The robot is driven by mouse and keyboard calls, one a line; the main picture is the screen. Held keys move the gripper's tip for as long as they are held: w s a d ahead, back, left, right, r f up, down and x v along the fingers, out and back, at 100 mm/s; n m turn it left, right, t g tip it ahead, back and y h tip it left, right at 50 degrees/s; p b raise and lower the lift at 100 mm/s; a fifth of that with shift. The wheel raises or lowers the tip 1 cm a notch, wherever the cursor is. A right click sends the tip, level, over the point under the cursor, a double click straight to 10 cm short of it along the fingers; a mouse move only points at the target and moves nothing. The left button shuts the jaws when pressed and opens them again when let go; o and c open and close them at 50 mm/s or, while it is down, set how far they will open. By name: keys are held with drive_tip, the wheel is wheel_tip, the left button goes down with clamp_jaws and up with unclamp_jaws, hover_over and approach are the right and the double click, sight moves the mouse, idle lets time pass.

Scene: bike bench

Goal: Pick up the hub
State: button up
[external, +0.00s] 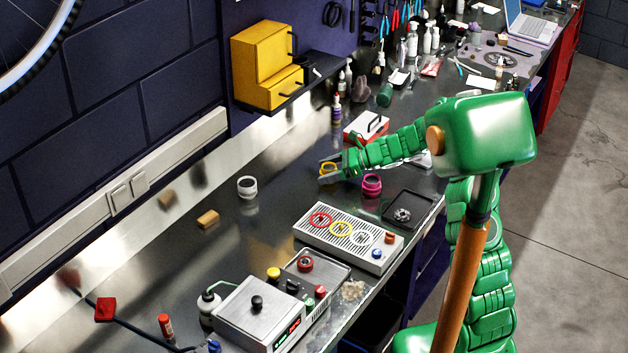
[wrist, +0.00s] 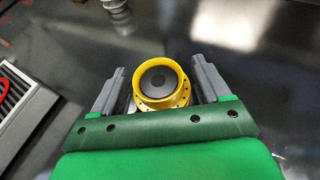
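A yellow hub (external: 328,169) with a dark round centre stands on the dark bench top in the external view. In the wrist view the yellow hub (wrist: 161,101) sits between the two grey fingers of my gripper (wrist: 160,78). The fingers are apart, one on each side of the hub, with narrow gaps beside it; I see no clear contact. In the external view my gripper (external: 331,166) is low at the hub, and its fingers partly cover it. A pink hub (external: 372,186) stands just to the right, and a white hub (external: 247,187) to the left.
A ribbed grey tray (external: 312,238) with coloured rings lies in front, beside a black tray (external: 418,207). A red and white box (external: 357,127) is close behind my gripper. A tan block (external: 208,219) lies at the left. The bench between the white hub and my gripper is clear.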

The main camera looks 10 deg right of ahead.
sight(329, 169)
drive_tip(key=c, duration=1)
drive_tip(key=shift+r, duration=0.3)
drive_tip(key=shift+c, duration=0.6)
drive_tip(key=r, duration=0.3)
drive_tip(key=shift+s+d+r, duration=0.1)
drive_tip(key=shift+s+r, duration=0.05)
drive_tip(key=shift+s, duration=0.1)
drive_tip(key=s+d+r, duration=0.4)
drive_tip(key=s+r, duration=0.5)
drive_tip(key=s, duration=0.3)
drive_tip(key=shift+s, duration=0.4)
